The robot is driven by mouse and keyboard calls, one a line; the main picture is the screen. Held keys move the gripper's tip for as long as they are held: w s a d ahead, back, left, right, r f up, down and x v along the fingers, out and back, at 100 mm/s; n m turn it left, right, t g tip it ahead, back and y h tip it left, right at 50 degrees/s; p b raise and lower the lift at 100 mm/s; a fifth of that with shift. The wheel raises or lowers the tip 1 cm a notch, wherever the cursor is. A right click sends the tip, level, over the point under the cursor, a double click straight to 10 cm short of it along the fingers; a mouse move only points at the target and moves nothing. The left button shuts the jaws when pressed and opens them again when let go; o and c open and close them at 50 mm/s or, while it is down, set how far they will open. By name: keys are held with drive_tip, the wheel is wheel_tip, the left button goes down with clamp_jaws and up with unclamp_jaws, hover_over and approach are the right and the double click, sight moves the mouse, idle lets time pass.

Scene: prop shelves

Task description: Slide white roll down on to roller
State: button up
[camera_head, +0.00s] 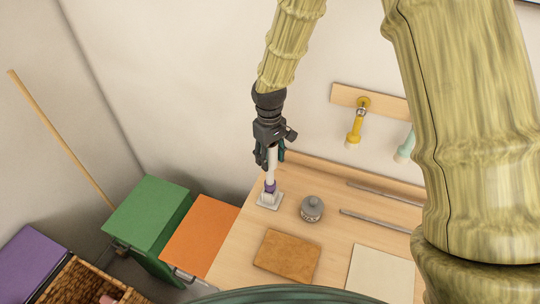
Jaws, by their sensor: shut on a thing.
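My gripper (269,157) is over the back left of the wooden table (232,246), pointing down. It is shut on a slim white roll (271,170), which stands nearly upright below the fingers. Under the roll is a short purple part (269,187) on a small white square base (265,203) that rests on the table; this looks like the roller. The roll is in line with the purple part, but I cannot tell whether they touch or overlap. The fingers hide the upper part of the roll.
A grey lidded pot (312,208) stands just right of the base. A brown board (287,254), a pale sheet (380,275) and two thin metal rods (375,220) lie on the table. Tools hang from a wall rail (345,95). Green (148,216) and orange (200,234) bins stand left.

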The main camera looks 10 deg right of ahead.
sight(270, 171)
drive_tip(key=shift+s+f+b, duration=0.15)
drive_tip(key=shift+f+b, duration=1.35)
drive_tip(key=shift+f, duration=1.85)
idle(4.7)
